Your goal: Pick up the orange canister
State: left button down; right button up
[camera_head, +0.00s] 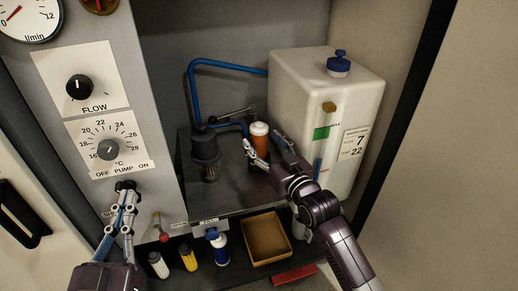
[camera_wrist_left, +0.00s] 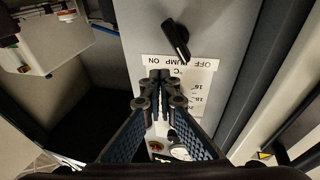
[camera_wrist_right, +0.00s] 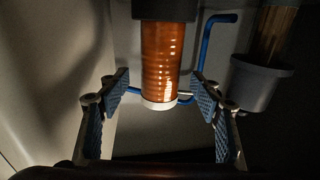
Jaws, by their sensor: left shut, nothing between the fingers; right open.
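The orange canister (camera_head: 260,143) with a white cap stands upright in the cabinet recess, beside a dark grey pump fitting. In the right wrist view the canister (camera_wrist_right: 162,58) appears upside down, cap toward the bottom and a dark collar at its other end. My right gripper (camera_wrist_right: 160,84) is open, with one finger on each side of the canister; gaps show on both sides. In the head view this gripper (camera_head: 261,147) reaches in from the lower right. My left gripper (camera_head: 125,188) is shut and empty in front of the control panel; it also shows in the left wrist view (camera_wrist_left: 158,76).
A large white tank (camera_head: 300,95) with a blue cap stands right of the canister. A blue pipe (camera_head: 222,65) runs behind. Below are an empty-looking brown tray (camera_head: 266,238), several small bottles and a red block (camera_head: 294,274). The dark pump fitting (camera_head: 205,148) stands close left.

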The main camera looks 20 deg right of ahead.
jog(key=w, duration=0.2)
jog(key=shift+w+a+b, duration=0.25)
jog(key=shift+w+b, duration=0.1)
pick_arm(q)
jog(key=r+t, duration=0.1)
jog(key=s+r, duration=0.1)
jog(key=r, duration=0.1)
jog(key=r+t+h, duration=0.1)
jog(key=r, duration=0.1)
jog(key=shift+s+d+t, duration=0.1)
jog(key=shift+s+t, duration=0.2)
jog(key=shift+s, duration=0.05)
pick_arm(e)
jog(key=shift+c, duration=0.5)
grip_shut()
jog(key=shift+r, duration=0.1)
